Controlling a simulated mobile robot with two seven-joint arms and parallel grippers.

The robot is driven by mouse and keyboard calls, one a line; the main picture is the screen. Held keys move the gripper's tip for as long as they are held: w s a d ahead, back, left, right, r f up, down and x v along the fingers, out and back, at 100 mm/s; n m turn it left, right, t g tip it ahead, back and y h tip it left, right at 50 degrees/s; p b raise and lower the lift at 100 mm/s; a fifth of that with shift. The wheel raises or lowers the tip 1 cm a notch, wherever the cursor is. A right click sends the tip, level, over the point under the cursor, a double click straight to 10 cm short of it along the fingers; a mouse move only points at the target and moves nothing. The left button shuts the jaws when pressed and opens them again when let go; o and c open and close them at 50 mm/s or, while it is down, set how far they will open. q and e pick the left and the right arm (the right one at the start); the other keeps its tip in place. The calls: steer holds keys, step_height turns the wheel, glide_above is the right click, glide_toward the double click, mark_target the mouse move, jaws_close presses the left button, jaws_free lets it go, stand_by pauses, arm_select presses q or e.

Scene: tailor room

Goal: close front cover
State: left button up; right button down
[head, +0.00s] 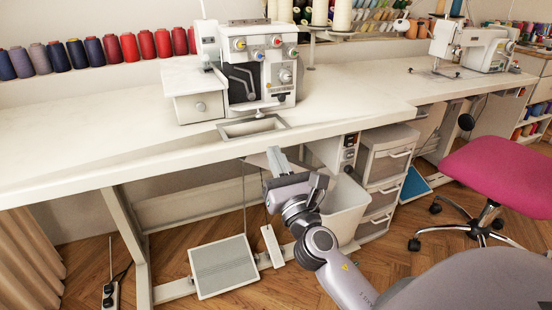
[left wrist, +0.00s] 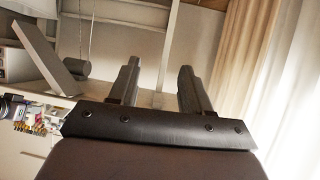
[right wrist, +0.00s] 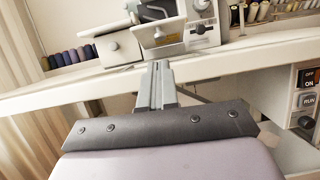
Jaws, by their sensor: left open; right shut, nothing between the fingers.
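The white overlock sewing machine (head: 262,55) stands on the table, with coloured dials on its front. Its lower front is open, showing a dark interior (head: 240,88) with a metal looper part. The front cover (head: 263,104) appears as a pale panel swung down below the opening. In the right wrist view the cover (right wrist: 162,34) tilts in front of the machine. My right gripper (head: 276,160) is shut and empty, in front of and below the table edge, apart from the machine. It also shows in the right wrist view (right wrist: 158,70). My left gripper (left wrist: 157,88) is open and empty, outside the head view.
The table edge (head: 150,165) and a rectangular cutout (head: 253,127) lie between my right gripper and the machine. Below are a white bin (head: 345,208), drawers (head: 385,165) and a pedal (head: 223,267). A pink chair (head: 505,175) stands right. The tabletop left of the machine is clear.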

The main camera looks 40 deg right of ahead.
arm_select(q)
steer(key=shift+s+a+f+p, duration=0.1)
steer(key=shift+a+f+p, duration=0.05)
steer(key=shift+a+p, duration=0.2)
arm_select(e)
steer(key=x, duration=0.7)
steer(key=shift+w, duration=0.35)
steer(key=shift+d+r, duration=0.1)
steer(key=shift+r, duration=0.05)
